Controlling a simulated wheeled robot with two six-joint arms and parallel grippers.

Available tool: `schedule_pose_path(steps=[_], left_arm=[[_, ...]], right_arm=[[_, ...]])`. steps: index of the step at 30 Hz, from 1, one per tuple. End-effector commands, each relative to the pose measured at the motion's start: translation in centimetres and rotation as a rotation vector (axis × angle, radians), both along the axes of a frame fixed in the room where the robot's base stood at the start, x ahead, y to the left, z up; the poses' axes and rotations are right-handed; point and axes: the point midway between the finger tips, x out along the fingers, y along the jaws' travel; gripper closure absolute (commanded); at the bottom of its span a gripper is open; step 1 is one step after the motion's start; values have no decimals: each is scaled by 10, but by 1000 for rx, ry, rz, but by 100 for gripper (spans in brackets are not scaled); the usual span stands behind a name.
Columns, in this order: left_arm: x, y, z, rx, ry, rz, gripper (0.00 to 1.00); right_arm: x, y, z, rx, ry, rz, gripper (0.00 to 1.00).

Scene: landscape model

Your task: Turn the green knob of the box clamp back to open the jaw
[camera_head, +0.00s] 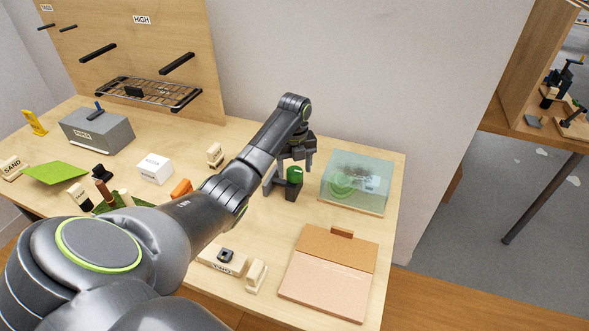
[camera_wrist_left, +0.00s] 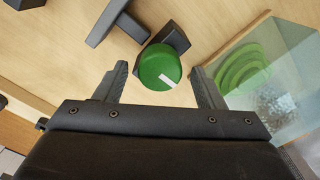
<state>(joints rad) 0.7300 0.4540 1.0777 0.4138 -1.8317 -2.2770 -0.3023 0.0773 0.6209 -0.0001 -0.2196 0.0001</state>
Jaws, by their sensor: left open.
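The box clamp (camera_head: 288,190) is a dark grey body on the table, with a round green knob (camera_head: 294,173) on top. In the left wrist view the green knob (camera_wrist_left: 160,68) carries a white mark pointing to the lower right. A dark grey jaw piece (camera_wrist_left: 108,22) lies to its left, with a gap between. My left gripper (camera_head: 297,163) is over the clamp, pointing down. In the wrist view its open fingers (camera_wrist_left: 160,80) stand on either side of the knob, apart from it. My right gripper is not in view.
A clear box (camera_head: 358,178) with green rings inside stands just right of the clamp. A tan folder-like board (camera_head: 330,275) lies at the front right. A white box (camera_head: 155,168), an orange block (camera_head: 181,188) and a grey box (camera_head: 97,132) stand to the left.

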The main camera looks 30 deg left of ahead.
Motion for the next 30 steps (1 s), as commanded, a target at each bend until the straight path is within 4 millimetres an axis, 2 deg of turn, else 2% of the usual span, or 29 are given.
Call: schedule_pose_path(steps=[4,12,22,30], left_arm=[[0,0,-8,1,1,0,37],[0,0,-9,0,0,0,37],[0,0,-9,1,1,0,80],[-1,0,-7,0,1,23,81]], right_arm=[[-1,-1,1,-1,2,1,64],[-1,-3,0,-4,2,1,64],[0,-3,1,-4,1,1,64],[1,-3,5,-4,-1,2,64]])
